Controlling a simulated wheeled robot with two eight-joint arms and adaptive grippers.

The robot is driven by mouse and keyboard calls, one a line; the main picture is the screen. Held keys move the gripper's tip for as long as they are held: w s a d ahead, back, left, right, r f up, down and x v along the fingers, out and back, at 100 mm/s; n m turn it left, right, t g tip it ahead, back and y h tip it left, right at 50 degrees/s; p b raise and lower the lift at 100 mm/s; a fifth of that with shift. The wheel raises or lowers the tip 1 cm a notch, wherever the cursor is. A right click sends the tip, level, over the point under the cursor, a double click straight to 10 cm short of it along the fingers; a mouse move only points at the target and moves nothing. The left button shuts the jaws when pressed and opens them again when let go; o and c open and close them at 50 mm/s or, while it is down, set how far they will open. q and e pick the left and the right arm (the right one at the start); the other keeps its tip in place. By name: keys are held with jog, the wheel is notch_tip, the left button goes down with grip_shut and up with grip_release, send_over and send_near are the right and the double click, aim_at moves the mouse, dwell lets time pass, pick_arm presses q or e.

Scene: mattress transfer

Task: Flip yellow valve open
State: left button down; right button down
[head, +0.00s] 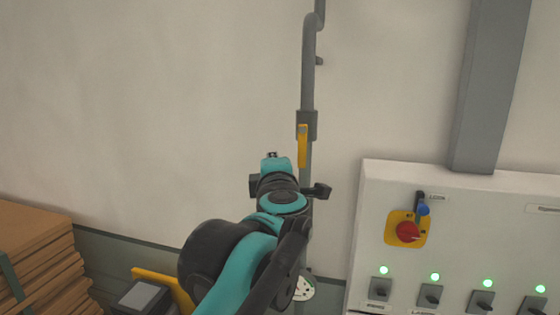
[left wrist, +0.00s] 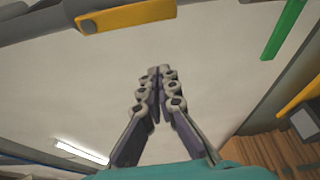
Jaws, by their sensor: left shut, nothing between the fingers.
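The yellow valve handle (head: 302,146) hangs down along a grey vertical pipe (head: 308,70), just below the dark valve body (head: 306,122). In the left wrist view the yellow handle (left wrist: 130,15) lies along the pipe near the top edge, beyond the fingertips. My left gripper (left wrist: 158,72) is shut and empty, with both fingers together in front of the pale wall. In the head view my left arm hides most of that gripper; its tip (head: 272,155) shows a little left of and below the handle, apart from it. My right gripper is not in view.
A control cabinet (head: 460,240) with a red rotary switch (head: 408,232) and green lights stands at the right. Stacked wooden boards (head: 40,260) lie at the lower left. A green handle (left wrist: 285,28) shows in the left wrist view. The wall left of the pipe is clear.

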pick_arm(q)
jog(key=shift+s+d+b, duration=0.6)
jog(key=shift+s+b, duration=0.05)
jog(key=shift+s, duration=3.1)
jog(key=s+a+f+m+g+h+b, duration=0.15)
jog(key=f+m+b, duration=0.4)
jog(key=f, duration=0.65)
jog(key=s+a+f+m+g+h+b, duration=0.1)
jog(key=f+m+h+b, duration=0.35)
jog(key=f, duration=0.85)
jog(key=s+a+f+m+g+h+b, duration=0.1)
jog(key=s+f+m+b, duration=0.1)
jog(key=f+m+b, duration=0.65)
jog(key=s+a+f+g+y+b, duration=0.2)
jog(key=s+a+f+b, duration=0.2)
jog(key=f, duration=1)
jog(key=s+a+f+g+y+b, duration=0.2)
jog(key=a+f, duration=0.5)
jog(key=f, duration=0.8)
jog(key=s+a+f+g+y+b, duration=0.2)
jog(key=s+a+f+b, duration=0.4)
jog(key=f, duration=0.9)
jog(key=shift+s+a+g+y+b, duration=0.15)
jog(key=shift+s+g+y+b, duration=0.15)
jog(key=shift+s+g+b, duration=0.35)
